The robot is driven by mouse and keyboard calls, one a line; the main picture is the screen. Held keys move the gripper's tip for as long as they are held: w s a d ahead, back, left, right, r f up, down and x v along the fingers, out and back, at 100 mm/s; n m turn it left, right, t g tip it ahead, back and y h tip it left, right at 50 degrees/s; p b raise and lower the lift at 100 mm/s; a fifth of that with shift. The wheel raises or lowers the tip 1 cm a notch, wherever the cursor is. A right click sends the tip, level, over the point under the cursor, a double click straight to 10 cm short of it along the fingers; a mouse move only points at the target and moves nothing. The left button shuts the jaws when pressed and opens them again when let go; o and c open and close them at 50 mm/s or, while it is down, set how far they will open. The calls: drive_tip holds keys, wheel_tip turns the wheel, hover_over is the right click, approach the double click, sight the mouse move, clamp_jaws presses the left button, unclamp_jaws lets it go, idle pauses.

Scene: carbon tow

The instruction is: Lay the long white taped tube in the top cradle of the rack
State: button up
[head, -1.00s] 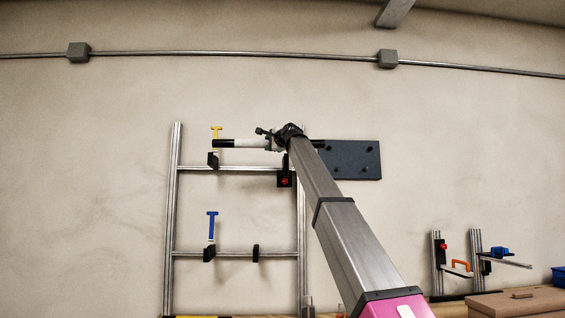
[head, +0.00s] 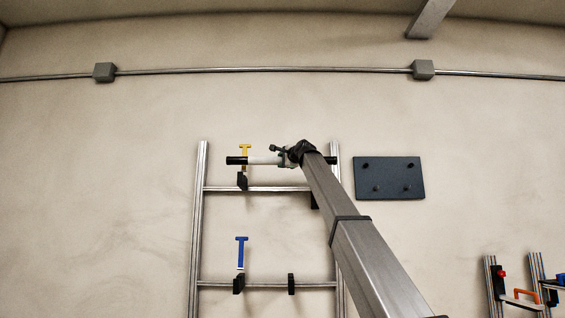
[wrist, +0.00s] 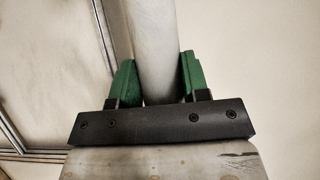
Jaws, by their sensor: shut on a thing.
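The long white tube (head: 262,160) with black ends is held level in the head view, in front of the rack's upper part. My gripper (head: 290,155) is shut on it right of its middle. In the wrist view, the green fingers of my gripper (wrist: 158,75) stand on both sides of the white tube (wrist: 152,35). The metal rack (head: 198,235) has a top cradle with a black left holder (head: 242,181) and a black right holder (head: 314,200), partly hidden by my arm. The tube appears above both holders, with a visible gap at the left; its depth is unclear.
A yellow T-shaped piece (head: 245,147) stands above the top left holder, and a blue one (head: 241,250) above the lower left holder. A dark wall plate (head: 389,178) is right of the rack. Clamps (head: 520,297) stand at lower right. Wall left of the rack is clear.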

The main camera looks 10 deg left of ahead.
drive_tip(key=shift+f, duration=0.1)
drive_tip(key=shift+f, duration=2.3)
drive_tip(key=shift+f, duration=0.65)
drive_tip(key=o, duration=1.2)
drive_tip(key=shift+s, duration=0.15)
drive_tip(key=v, duration=1)
drive_tip(key=shift+s+d, duration=0.15)
drive_tip(key=shift+d, duration=0.15)
